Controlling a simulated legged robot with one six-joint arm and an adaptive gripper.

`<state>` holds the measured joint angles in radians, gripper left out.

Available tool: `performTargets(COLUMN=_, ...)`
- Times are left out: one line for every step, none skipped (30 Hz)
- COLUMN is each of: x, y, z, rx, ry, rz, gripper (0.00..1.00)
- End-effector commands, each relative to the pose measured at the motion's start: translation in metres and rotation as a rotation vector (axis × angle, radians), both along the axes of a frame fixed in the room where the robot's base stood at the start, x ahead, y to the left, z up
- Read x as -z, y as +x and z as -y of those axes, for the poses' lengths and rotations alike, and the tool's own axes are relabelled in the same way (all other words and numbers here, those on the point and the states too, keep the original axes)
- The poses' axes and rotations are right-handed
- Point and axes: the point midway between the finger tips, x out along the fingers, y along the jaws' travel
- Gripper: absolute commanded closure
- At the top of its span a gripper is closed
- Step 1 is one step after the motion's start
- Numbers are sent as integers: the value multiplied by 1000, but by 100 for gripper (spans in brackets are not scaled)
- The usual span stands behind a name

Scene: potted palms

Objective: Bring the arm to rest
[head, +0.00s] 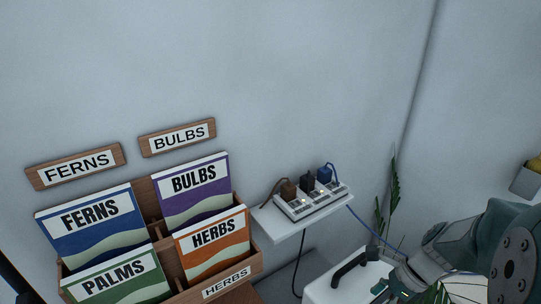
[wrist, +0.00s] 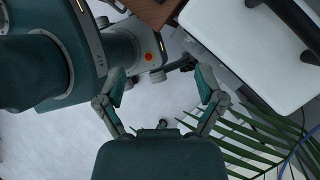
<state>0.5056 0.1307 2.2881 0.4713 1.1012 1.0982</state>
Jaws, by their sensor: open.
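My gripper (wrist: 160,82) is open and empty in the wrist view, its two fingers spread wide apart. Parts of my own body and arm show behind and to the left of it. In the head view my arm is at the lower right corner, and the fingertips cannot be made out there. Nothing is between the fingers but pale floor and parts of me farther off.
A white case (wrist: 255,45) with a dark handle lies close right of my gripper, palm leaves (wrist: 245,140) below it. A wooden rack (head: 256,262) of seed packets stands at the left. A power strip (head: 312,200) with several plugs sits on a white shelf (head: 272,222).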

Motion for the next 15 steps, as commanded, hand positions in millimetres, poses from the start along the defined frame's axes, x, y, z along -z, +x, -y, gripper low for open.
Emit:
performTargets(x=-10, y=-1, z=-6, rx=-80, ry=-34, rz=55, gripper=13)
performTargets(x=-15, y=-2, z=-8, rx=-128, ry=-53, rz=84, gripper=13)
performTargets(x=-21, y=-3, z=-12, rx=-194, ry=-76, rz=123, gripper=13)
performTargets(x=-25, y=-5, z=-14, rx=-242, ry=-94, rz=151, gripper=13)
performTargets(x=-30, y=-6, z=-17, rx=-290, ry=-113, rz=179, gripper=13)
performTargets(x=-36, y=-7, z=-20, rx=-354, ry=-138, rz=218, gripper=13)
performTargets(x=-40, y=-9, z=-22, rx=-404, ry=-156, rz=246, gripper=13)
performTargets(x=-45, y=-10, z=-25, rx=-452, ry=-174, rz=273, gripper=13)
performTargets(x=-51, y=-12, z=-28, rx=-518, ry=-199, rz=308, gripper=13)
performTargets(x=-55, y=-13, z=-30, rx=-566, ry=-218, rz=335, gripper=13)
performTargets(x=-59, y=-15, z=-32, rx=-616, ry=-237, rz=362, gripper=13)
performTargets(x=-65, y=-17, z=-35, rx=-680, ry=-261, rz=396, gripper=13)
performTargets(x=-69, y=-19, z=-38, rx=-730, ry=-281, rz=421, gripper=13)
performTargets(x=-73, y=-21, z=-40, rx=-779, ry=-299, rz=447, gripper=13)
performTargets(x=-79, y=-23, z=-43, rx=-845, ry=-326, rz=480, gripper=13)
